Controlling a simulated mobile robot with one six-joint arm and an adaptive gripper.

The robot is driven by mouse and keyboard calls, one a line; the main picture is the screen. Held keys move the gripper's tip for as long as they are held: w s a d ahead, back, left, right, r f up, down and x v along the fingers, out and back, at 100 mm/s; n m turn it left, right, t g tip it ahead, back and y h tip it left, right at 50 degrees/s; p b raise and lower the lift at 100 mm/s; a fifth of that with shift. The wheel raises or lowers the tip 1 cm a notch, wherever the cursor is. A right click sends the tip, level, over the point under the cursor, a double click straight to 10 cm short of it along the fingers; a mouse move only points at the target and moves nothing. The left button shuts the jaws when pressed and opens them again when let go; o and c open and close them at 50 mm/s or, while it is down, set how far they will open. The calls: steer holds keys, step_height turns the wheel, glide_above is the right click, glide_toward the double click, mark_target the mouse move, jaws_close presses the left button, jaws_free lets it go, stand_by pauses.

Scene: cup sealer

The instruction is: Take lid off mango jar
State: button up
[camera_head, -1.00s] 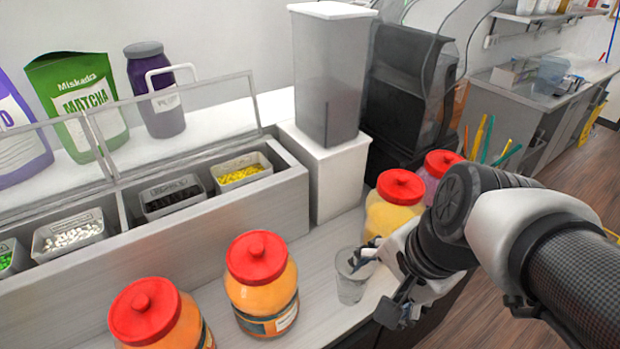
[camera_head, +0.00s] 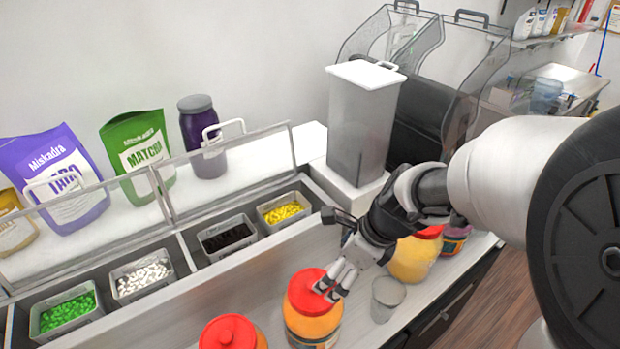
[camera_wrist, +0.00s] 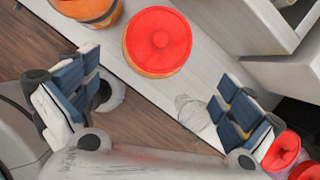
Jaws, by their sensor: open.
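An orange jar (camera_head: 312,325) with a red knobbed lid (camera_head: 303,293) stands on the counter, its lid on. A second orange jar with a red lid (camera_head: 228,333) is to its left, cut off by the frame's bottom. I cannot read which label says mango. My gripper (camera_head: 330,284) is open and empty, its fingers over the right side of the nearer jar's lid in the head view. In the wrist view my gripper (camera_wrist: 160,100) has its fingers spread wide, and a red lid (camera_wrist: 158,41) shows beyond and above the gap between them.
A clear cup (camera_head: 386,298) stands right of the jar, close to my gripper. A yellow jar (camera_head: 413,260) with a red lid and a purplish jar (camera_head: 455,238) are farther right. Topping bins (camera_head: 143,277) and a tall grey container (camera_head: 362,125) line the back.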

steer(key=b+x, duration=0.1)
steer(key=x, duration=0.4)
steer(key=shift+f, duration=0.15)
steer(key=shift+a+b+x, duration=0.2)
steer(key=shift+b+x, duration=0.2)
steer(key=shift+x, duration=1.15)
steer(key=shift+a+b+x, duration=0.2)
steer(key=shift+b+x, duration=0.2)
steer(key=shift+x, duration=1.1)
steer(key=shift+w, duration=0.1)
steer(key=shift+r, duration=0.25)
steer(key=shift+c, duration=0.5)
steer(key=c, duration=0.9)
steer(key=shift+s+d+f, duration=0.1)
steer(key=shift+s, duration=0.15)
steer(key=c, duration=0.3)
